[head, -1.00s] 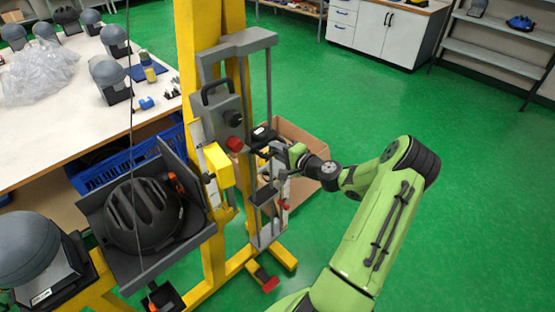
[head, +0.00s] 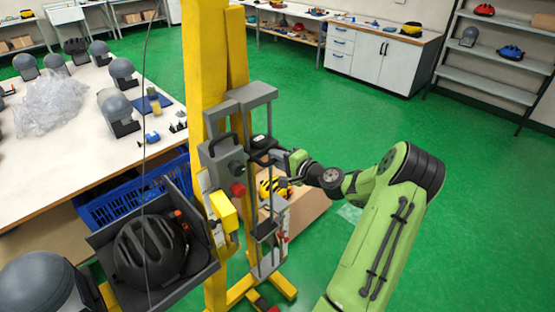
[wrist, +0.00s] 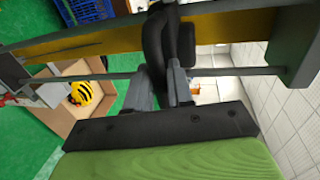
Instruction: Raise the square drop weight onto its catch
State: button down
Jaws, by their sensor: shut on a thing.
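The drop weight (head: 262,144) is a dark block between the two upright guide rods of the drop tower, high on the rods and a little below the grey top crossbar (head: 240,95). My gripper (head: 280,159) reaches in from the right and is shut on a dark part of it. In the wrist view, the fingers (wrist: 165,85) close on a black loop-like part (wrist: 157,35) between the rods. A grey carriage (head: 265,230) sits lower on the rods. The catch itself and the weight's square outline are hard to make out.
A grey box with a red knob (head: 238,188) stands beside the rods on the yellow column (head: 206,80). A dark helmet (head: 148,252) lies in a grey tray at left. A cardboard box (head: 309,209) holding a yellow helmet stands behind the rods. Green floor is clear at right.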

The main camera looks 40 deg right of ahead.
jog(key=shift+w+r, duration=0.1)
jog(key=shift+r, duration=0.2)
jog(key=c, duration=1.1)
grip_release()
jog(key=shift+c, duration=0.2)
jog(key=b+v, duration=0.1)
jog(key=v, duration=1.4)
jog(key=shift+s+f, duration=0.2)
jog(key=shift+s, duration=0.2)
jog(key=shift+a, duration=0.1)
